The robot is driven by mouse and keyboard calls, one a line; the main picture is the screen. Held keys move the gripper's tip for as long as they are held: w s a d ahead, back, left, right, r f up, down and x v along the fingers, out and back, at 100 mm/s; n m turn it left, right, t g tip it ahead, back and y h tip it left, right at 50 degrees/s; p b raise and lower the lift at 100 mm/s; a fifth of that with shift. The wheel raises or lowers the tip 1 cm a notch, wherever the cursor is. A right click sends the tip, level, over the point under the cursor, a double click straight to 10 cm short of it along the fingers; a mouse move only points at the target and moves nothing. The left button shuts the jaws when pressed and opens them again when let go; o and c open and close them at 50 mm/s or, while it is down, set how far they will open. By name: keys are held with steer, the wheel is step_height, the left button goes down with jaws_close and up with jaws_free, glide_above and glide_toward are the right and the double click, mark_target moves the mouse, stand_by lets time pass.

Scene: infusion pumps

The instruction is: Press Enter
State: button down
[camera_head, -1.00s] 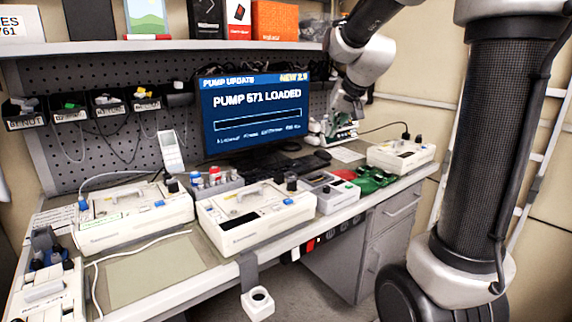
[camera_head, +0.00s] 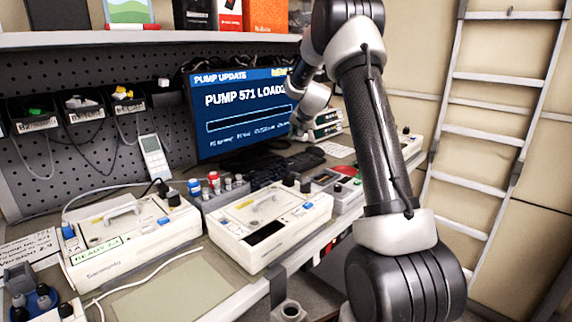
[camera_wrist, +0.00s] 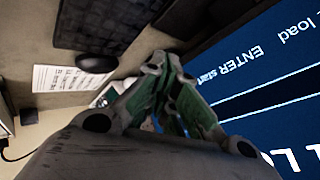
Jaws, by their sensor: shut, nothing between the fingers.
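The keyboard (camera_head: 285,167) lies on the desk in front of the monitor (camera_head: 240,112). In the wrist view the dark keyboard (camera_wrist: 105,22) is at the upper left, beyond the fingers; its Enter key cannot be made out. The monitor shows "PUMP 571 LOADED" above an outlined bar, and its screen (camera_wrist: 262,85) fills the right of the wrist view with the words "ENTER start". My gripper (camera_wrist: 168,72) is shut and empty, with green inner pads, beside the screen. In the head view my wrist overlaps the screen's right edge and the fingertips are hard to see.
A black mouse (camera_wrist: 97,63) and a printed sheet (camera_wrist: 68,79) lie beside the keyboard. A shelf (camera_head: 150,39) runs above the monitor.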

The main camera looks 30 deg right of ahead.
mark_target(294, 163)
steer(key=shift+f, duration=0.15)
steer(key=shift+f, duration=4.25)
steer(key=shift+f, duration=0.15)
steer(key=shift+f, duration=0.3)
steer(key=shift+f, duration=0.4)
steer(key=shift+r, duration=0.85)
steer(key=shift+r, duration=2.5)
